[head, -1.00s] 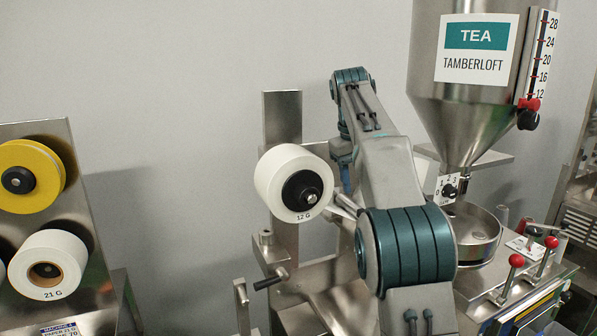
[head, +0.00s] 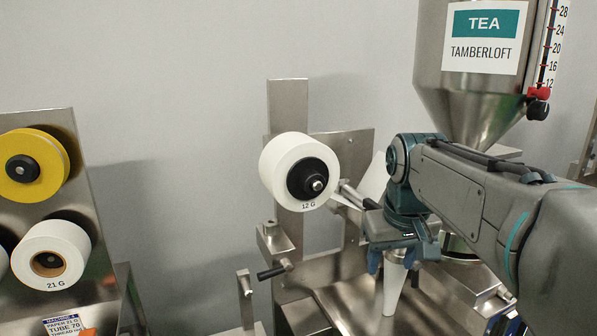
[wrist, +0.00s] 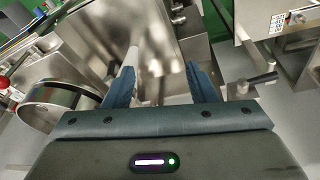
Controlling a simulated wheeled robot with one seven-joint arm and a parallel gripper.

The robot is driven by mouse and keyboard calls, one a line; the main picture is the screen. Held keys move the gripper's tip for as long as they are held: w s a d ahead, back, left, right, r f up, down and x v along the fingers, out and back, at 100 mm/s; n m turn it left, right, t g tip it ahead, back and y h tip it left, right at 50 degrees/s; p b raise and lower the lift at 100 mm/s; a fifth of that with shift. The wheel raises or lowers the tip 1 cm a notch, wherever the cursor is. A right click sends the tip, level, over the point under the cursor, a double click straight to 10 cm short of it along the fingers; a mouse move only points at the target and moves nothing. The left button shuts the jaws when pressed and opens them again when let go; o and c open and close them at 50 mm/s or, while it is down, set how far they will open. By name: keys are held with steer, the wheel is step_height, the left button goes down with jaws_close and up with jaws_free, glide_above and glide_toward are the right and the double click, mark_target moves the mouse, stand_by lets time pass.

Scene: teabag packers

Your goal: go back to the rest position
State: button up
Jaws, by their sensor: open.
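My gripper (head: 391,262) points down over the machine, to the right of the white paper roll (head: 297,165) marked 12 G. Its two blue fingers stand apart, and the wrist view shows the open jaws (wrist: 162,85) with nothing clamped. A pale tapering tube (head: 392,290) shows just below the fingers. In the wrist view a pale tube (wrist: 133,58) shows near the left finger; I cannot tell how far it is from it. My forearm reaches in from the lower right and hides part of the machine.
The steel hopper (head: 470,95) labelled TEA TAMBERLOFT stands behind my arm. The roll sits on a spindle before a steel plate (head: 288,105). At left, another stand holds a yellow roll (head: 55,150) and a white 21 G roll (head: 72,235). A black-handled lever (head: 275,271) sticks out below the 12 G roll.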

steer(key=s+a+f+m+b, duration=0.1)
steer(key=s+f, duration=1.2)
steer(key=s, duration=0.1)
steer(key=shift+f+t, duration=0.4)
steer(key=shift+s+a, duration=0.1)
